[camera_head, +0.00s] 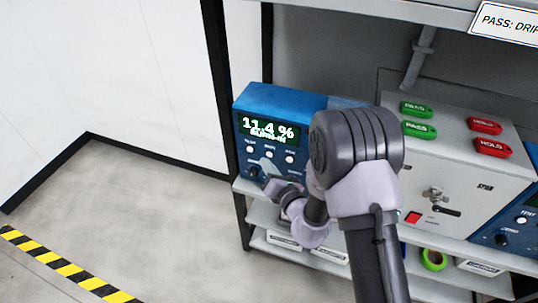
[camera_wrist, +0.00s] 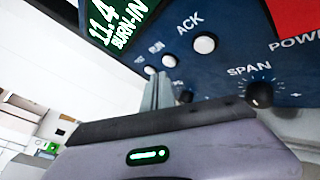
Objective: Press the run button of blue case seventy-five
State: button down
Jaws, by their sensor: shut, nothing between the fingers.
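A blue case (camera_head: 285,102) stands on the shelf at the left, its green display reading 11.4 %. No number seventy-five is readable on it. Its front has a row of white round buttons. In the wrist view the run button (camera_wrist: 169,61) sits between the ACK button (camera_wrist: 204,45) and another white button (camera_wrist: 149,70). The run button also shows in the head view (camera_head: 269,154). My gripper (camera_wrist: 158,80) is shut and empty, its fingertips close by the run button. I cannot tell whether they touch the panel. In the head view my arm partly hides the case.
A grey box (camera_head: 455,115) with green PASS and red HOLD tags stands to the right. A second blue case (camera_head: 520,218) shows at the right edge. A SPAN knob (camera_wrist: 259,94) and a red POWER part (camera_wrist: 297,18) are near my gripper. The floor at left is clear.

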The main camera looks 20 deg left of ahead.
jog(key=s, duration=0.5)
jog(key=shift+a+b, duration=0.2)
jog(key=shift+b, duration=0.15)
dwell(0.5)
